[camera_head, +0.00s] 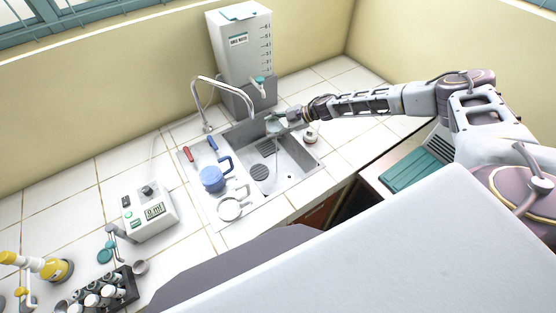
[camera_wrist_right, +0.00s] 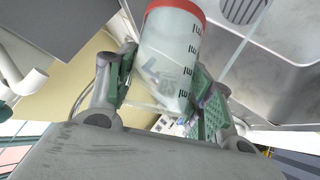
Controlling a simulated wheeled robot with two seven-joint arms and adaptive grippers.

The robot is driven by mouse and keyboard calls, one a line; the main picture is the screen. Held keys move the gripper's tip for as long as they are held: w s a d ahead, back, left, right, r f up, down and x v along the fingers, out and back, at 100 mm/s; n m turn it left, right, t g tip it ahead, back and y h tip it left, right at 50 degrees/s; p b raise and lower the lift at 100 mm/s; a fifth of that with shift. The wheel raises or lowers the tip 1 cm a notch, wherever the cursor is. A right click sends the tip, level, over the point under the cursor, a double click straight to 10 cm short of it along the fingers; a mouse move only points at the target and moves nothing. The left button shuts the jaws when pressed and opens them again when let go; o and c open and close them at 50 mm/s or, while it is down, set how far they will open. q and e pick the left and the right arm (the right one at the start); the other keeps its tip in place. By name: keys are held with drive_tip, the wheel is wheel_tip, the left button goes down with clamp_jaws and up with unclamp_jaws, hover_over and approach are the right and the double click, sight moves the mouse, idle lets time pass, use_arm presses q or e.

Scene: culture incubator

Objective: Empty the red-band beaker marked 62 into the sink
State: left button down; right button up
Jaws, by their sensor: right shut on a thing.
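My right gripper (camera_head: 284,118) reaches in from the right and is over the sink basin (camera_head: 293,158). It is shut on a clear beaker (camera_wrist_right: 172,55) with a red band (camera_wrist_right: 180,8) at its rim and dark scale marks. A dark number on its side is only partly readable. The two green-padded fingers of the right gripper (camera_wrist_right: 168,100) press on the beaker from both sides in the right wrist view. The beaker is tipped, with its rim toward the basin. A thin pale streak runs down below it in the head view, apparently a stream of liquid. My left gripper is not in view.
A tap (camera_head: 211,104) arches at the back left of the sink. A tall grey water tank (camera_head: 242,60) stands behind it. A meter (camera_head: 149,213) and a tube rack (camera_head: 106,294) are farther left.

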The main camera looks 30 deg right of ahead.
drive_tip(key=shift+a, duration=0.15)
drive_tip(key=shift+s+a, duration=0.1)
drive_tip(key=shift+a, duration=0.05)
drive_tip(key=shift+s+d+f, duration=0.15)
drive_tip(key=shift+d, duration=0.1)
drive_tip(key=shift+s+a+n+t, duration=0.1)
drive_tip(key=shift+a+n+t, duration=0.2)
drive_tip(key=shift+a, duration=0.05)
drive_tip(key=shift+s+d, duration=0.2)
drive_tip(key=shift+d, duration=0.05)
drive_tip(key=shift+r, duration=0.2)
